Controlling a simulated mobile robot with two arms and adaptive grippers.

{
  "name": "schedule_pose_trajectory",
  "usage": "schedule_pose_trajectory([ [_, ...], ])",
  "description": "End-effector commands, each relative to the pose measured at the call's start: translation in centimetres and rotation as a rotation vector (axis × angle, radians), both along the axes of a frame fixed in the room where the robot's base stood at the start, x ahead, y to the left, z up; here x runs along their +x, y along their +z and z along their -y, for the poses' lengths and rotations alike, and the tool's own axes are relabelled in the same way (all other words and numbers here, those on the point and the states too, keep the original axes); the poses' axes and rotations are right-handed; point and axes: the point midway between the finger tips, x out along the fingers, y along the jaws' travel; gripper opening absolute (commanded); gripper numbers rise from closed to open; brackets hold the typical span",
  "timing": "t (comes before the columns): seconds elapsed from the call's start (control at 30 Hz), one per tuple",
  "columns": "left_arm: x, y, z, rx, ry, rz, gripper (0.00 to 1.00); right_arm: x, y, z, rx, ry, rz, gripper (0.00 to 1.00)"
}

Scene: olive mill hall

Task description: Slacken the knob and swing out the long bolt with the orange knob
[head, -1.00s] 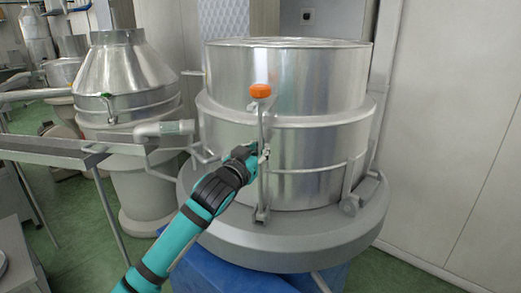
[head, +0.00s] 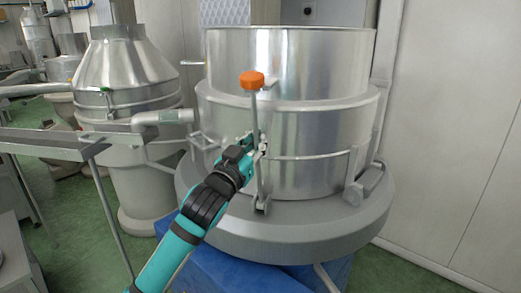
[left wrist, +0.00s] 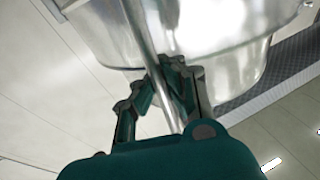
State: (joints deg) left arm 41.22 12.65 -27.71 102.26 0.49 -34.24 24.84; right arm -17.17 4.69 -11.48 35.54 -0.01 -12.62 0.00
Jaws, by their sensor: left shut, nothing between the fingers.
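The long bolt (head: 256,120) is a thin metal rod with an orange knob (head: 252,79) on top, at the front of the big steel drum (head: 310,115). It leans slightly left, its foot at a small hinge (head: 262,204) low on the drum. A small bracket (head: 270,84) shows just right of the knob. My left gripper (head: 260,147) is at the rod's middle, shut with nothing held. In the left wrist view, the rod (left wrist: 146,38) runs down past the closed fingers (left wrist: 168,72); whether they touch it I cannot tell. The knob is outside that view. My right gripper is not in view.
The drum stands on a round grey base (head: 300,232) over a blue block (head: 215,275). A second steel vessel (head: 125,80) and a metal rail (head: 50,146) are at the left. A pale wall (head: 455,130) closes off the right.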

Motion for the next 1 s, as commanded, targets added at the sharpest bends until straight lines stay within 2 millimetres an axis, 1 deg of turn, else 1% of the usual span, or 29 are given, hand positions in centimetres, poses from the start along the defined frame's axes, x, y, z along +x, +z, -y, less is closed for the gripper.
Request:
schedule_pose_trajectory([
  [0.03,-0.8,-1.6,-0.1,-0.009,-0.001,0.032,0.0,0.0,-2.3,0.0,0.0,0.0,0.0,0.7],
  [0.1,-1.9,-1.9,-0.2,-0.017,-0.001,0.082,0.0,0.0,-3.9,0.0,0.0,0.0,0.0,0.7],
  [0.3,-4.7,-2.8,-0.7,-0.038,-0.001,0.217,0.0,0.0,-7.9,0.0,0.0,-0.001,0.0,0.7],
  [0.5,-6.7,-3.5,-1.1,-0.054,0.0,0.321,0.0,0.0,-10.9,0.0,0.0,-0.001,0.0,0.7],
  [0.7,-7.9,-3.8,-1.2,-0.064,-0.001,0.387,0.0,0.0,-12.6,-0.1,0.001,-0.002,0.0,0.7],
  [1.0,-8.4,-3.8,-1.3,-0.066,0.001,0.416,0.0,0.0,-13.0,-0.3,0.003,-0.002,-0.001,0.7],
])
